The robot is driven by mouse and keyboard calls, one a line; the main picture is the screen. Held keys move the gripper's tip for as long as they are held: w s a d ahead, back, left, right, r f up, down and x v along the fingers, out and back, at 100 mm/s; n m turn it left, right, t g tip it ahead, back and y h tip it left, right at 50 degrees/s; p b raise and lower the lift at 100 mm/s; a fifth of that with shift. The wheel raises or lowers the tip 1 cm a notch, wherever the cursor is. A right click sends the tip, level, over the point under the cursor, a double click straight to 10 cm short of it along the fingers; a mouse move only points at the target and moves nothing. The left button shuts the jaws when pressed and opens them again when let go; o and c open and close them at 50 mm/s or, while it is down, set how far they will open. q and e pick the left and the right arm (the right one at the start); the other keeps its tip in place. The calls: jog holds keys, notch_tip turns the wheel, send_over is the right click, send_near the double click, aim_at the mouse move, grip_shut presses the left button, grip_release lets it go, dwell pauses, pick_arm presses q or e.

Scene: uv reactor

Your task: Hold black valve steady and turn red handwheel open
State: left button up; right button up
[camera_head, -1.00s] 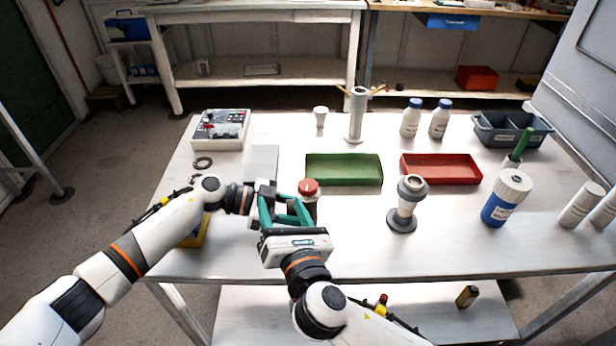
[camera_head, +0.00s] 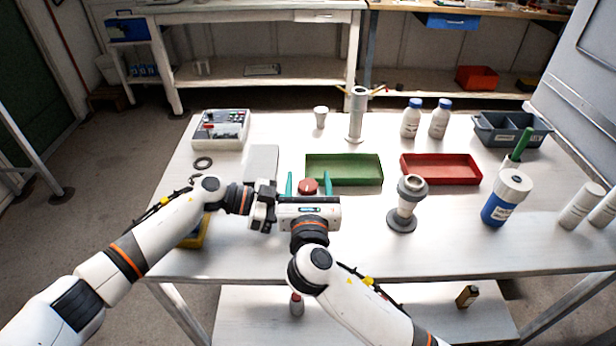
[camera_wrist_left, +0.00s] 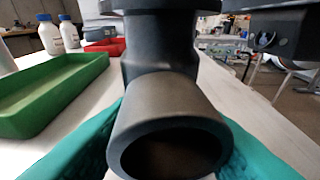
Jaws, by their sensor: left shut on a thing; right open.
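The red handwheel (camera_head: 308,186) shows in the head view just behind my right gripper, between its two green fingers. My right gripper (camera_head: 310,184) is open with a finger on each side of the handwheel; whether they touch it I cannot tell. The black valve (camera_wrist_left: 165,100) fills the middle of the left wrist view, its round open port facing the camera. My left gripper (camera_wrist_left: 170,150) is shut on the valve, with a green finger on each side of the port. In the head view the valve body and the left fingers are hidden behind my right gripper.
A green tray (camera_head: 344,182) lies close behind the valve and a red tray (camera_head: 440,181) to its right. A grey flanged fitting (camera_head: 404,222) stands right of my right gripper. A control box (camera_head: 221,143) sits at the back left.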

jog(key=shift+w, duration=0.85)
jog(key=shift+c, duration=0.6)
jog(key=c, duration=0.9)
jog(key=shift+n+y, duration=0.3)
